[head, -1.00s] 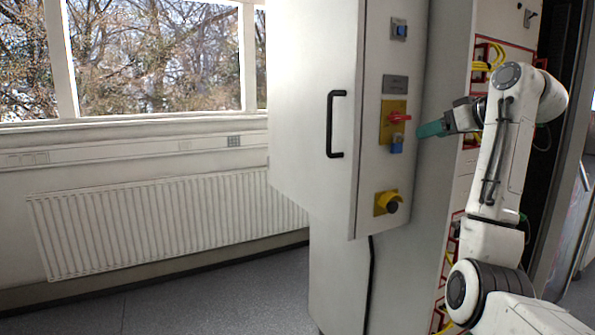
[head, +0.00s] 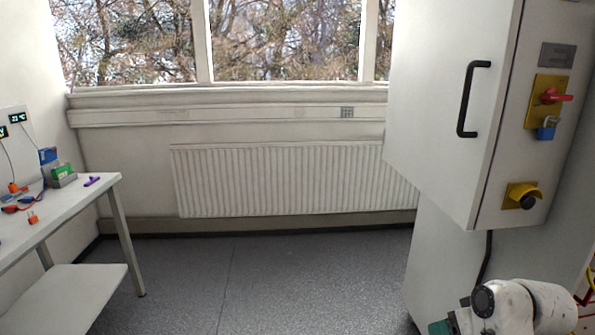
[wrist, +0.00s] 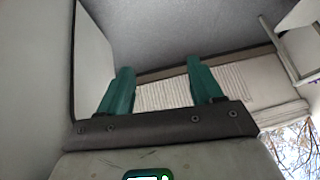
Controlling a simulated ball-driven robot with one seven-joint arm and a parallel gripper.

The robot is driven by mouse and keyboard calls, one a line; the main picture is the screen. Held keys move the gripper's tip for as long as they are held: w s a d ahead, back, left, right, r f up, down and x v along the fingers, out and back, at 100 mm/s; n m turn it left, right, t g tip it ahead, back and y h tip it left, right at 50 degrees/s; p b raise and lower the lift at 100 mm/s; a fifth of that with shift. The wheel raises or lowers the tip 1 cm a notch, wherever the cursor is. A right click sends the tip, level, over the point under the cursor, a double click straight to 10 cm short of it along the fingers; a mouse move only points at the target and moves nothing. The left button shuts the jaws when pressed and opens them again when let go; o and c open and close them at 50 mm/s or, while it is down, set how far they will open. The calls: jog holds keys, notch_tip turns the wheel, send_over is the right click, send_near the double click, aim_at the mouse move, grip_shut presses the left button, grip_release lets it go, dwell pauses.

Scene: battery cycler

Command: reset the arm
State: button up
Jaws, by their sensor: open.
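My gripper (wrist: 163,88) shows in the wrist view with its two green fingers spread apart and nothing between them. In the head view my folded arm is low at the bottom right, in front of the cabinet's lower part. A bit of green finger (head: 440,327) shows there at the bottom edge; the rest of the gripper is cut off or hidden. The tall white cabinet (head: 450,110) stands at the right with a black handle, a red switch (head: 552,96), a blue padlock (head: 547,128) and a yellow-collared black knob (head: 524,196).
A white table (head: 75,200) at the left carries a green-and-grey block (head: 62,175), a purple piece (head: 92,181) and an orange item (head: 33,218). A radiator (head: 290,180) is under the window. The grey floor (head: 270,280) between table and cabinet is clear.

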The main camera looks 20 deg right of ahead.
jog(key=s+a+f+n+g, duration=0.1)
jog(key=s+a+f+g, duration=0.2)
jog(key=s+a+f, duration=0.9)
jog(key=s+a+f+g, duration=0.1)
jog(key=s+a+f, duration=0.1)
jog(key=s, duration=0.5)
jog(key=s+a+f+n+g, duration=0.1)
jog(key=s+a+f, duration=0.1)
jog(key=s, duration=0.5)
jog(key=shift+a+f+g, duration=0.15)
jog(key=shift+a+g, duration=0.25)
jog(key=shift+a, duration=0.45)
jog(key=shift+w, duration=0.1)
